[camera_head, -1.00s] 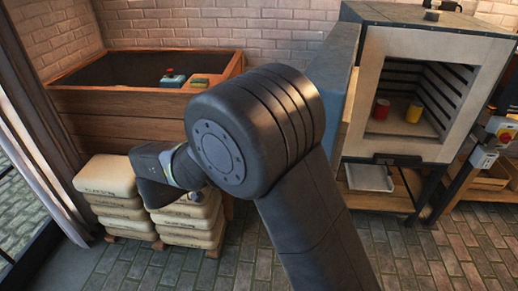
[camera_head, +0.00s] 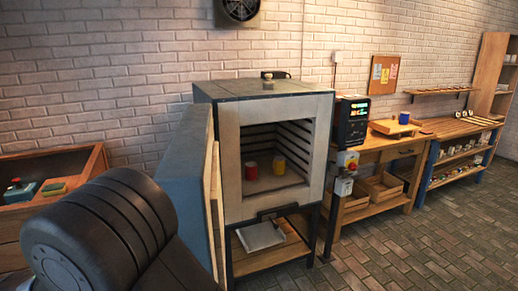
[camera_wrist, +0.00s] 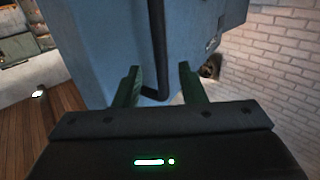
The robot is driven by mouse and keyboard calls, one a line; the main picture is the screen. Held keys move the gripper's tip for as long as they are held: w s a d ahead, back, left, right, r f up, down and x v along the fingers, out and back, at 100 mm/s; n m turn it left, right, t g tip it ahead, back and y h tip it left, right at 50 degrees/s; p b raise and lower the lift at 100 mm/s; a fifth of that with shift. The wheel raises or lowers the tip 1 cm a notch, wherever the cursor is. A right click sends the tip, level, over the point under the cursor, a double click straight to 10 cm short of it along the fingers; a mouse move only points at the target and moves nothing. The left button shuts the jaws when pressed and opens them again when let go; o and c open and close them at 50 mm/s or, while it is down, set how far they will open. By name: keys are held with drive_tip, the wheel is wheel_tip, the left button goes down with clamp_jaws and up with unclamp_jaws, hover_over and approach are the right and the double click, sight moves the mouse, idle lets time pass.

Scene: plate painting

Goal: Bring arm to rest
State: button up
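My arm (camera_head: 105,235) is at the lower left of the head view, a dark rounded joint in front of the wooden bin and the open kiln door. My gripper is outside the head view. In the wrist view my gripper (camera_wrist: 160,72) has two dark green fingers standing apart, with nothing held between them. A large blue-grey panel (camera_wrist: 95,35) and a dark bar (camera_wrist: 158,40) lie beyond the fingers. I cannot tell how far off they are.
A wooden bin (camera_head: 95,165) is at left. A workbench (camera_head: 375,147) is right; floor (camera_head: 420,240) there is clear.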

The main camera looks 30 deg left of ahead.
drive_tip(key=w, duration=0.2)
drive_tip(key=w+p, duration=0.1)
drive_tip(key=w, duration=0.4)
drive_tip(key=shift+w+a, duration=0.25)
drive_tip(key=shift+w, duration=0.15)
